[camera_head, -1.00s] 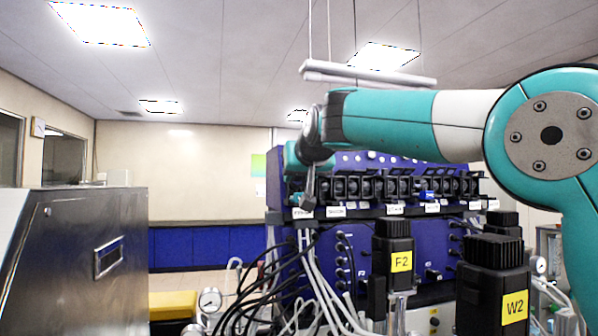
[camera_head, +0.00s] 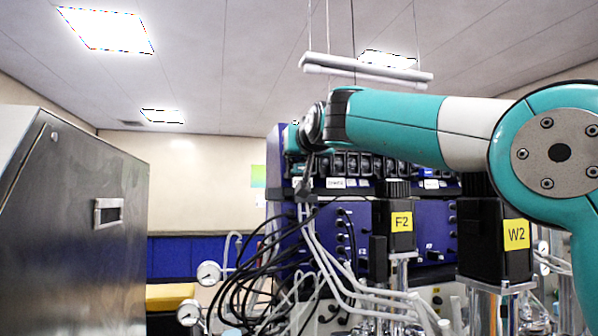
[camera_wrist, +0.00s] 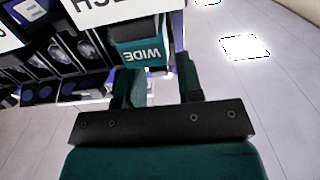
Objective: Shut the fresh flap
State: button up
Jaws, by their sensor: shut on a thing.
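In the wrist view my gripper (camera_wrist: 157,88) has its two dark fingers at a teal block marked WIDE (camera_wrist: 140,45), which appears upside down. The block seems to be the flap, and the fingers are shut on it; the exact contact is hard to see. A white label (camera_wrist: 95,5) beside it, cut by the frame and inverted, seems to read FRESH. In the head view my arm's end is at the left end of the black pump row, and the flap and fingertips cannot be made out there.
The blue tower (camera_head: 425,222) carries the pump row (camera_head: 365,165). Black motors F2 (camera_head: 395,215) and W2 (camera_head: 485,240) stand in front, below my arm. Cables and tubes (camera_head: 265,285) hang at its left. A steel cabinet (camera_head: 80,220) stands at left.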

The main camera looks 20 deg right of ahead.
jog(key=t+b, duration=0.1)
jog(key=b, duration=0.1)
jog(key=shift+f+b, duration=0.3)
jog(key=shift+f, duration=0.05)
jog(key=shift+r+t+b, duration=0.1)
jog(key=shift+t+b, duration=0.2)
jog(key=shift+t, duration=0.1)
jog(key=shift+r, duration=0.15)
jog(key=o, duration=0.6)
jog(key=shift+s, duration=0.15)
jog(key=s+b, duration=0.2)
jog(key=s, duration=0.3)
jog(key=s+f+b, duration=0.1)
jog(key=s+b, duration=0.2)
jog(key=s, duration=0.3)
jog(key=s+f+b, duration=0.1)
jog(key=s+b, duration=0.1)
jog(key=s, duration=0.4)
jog(key=shift+f, duration=0.15)
